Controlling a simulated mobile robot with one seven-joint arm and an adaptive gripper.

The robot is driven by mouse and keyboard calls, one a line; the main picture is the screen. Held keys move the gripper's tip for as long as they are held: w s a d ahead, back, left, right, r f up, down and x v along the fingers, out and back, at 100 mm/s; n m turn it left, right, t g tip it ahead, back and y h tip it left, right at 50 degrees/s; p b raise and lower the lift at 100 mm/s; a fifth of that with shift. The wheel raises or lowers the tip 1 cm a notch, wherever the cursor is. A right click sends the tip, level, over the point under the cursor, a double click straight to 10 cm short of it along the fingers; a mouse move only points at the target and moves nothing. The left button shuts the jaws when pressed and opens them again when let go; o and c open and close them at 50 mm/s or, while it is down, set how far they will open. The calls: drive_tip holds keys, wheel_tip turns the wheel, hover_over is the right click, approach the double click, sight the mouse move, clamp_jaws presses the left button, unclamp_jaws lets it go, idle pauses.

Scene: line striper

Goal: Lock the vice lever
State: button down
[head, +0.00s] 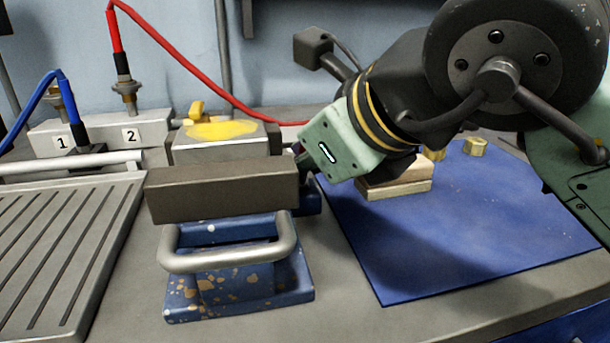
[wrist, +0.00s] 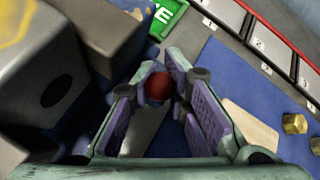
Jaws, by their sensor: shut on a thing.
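The vice (head: 222,192) stands on the bench with a dark grey jaw block, a speckled blue base and a silver loop handle (head: 228,258) at the front. In the wrist view its grey jaw (wrist: 60,88) fills the left side. My gripper (head: 308,164) is at the right end of the jaw, its fingertips mostly hidden behind it in the head view. In the wrist view my gripper (wrist: 160,92) has its purple-padded fingers on both sides of a red ball knob (wrist: 158,86), apparently the lever's end. It is shut on this knob; the lever's shaft is hard to make out.
A blue mat (head: 450,225) lies to the right, with a wooden block (head: 395,188) and brass nuts (head: 475,147). Behind the vice is a grey block with a yellow patch (head: 220,130). Terminals with red and blue cables (head: 125,90) stand back left. A slotted tray (head: 60,250) is left.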

drive_tip(key=shift+r, duration=0.15)
idle(0.3)
drive_tip(key=c, duration=1.7)
unclamp_jaws()
drive_tip(key=shift+s+d, duration=0.1)
drive_tip(key=v, duration=1.2)
drive_tip(key=shift+s+f, duration=0.2)
drive_tip(key=shift+f, duration=0.05)
drive_tip(key=shift+s, duration=0.1)
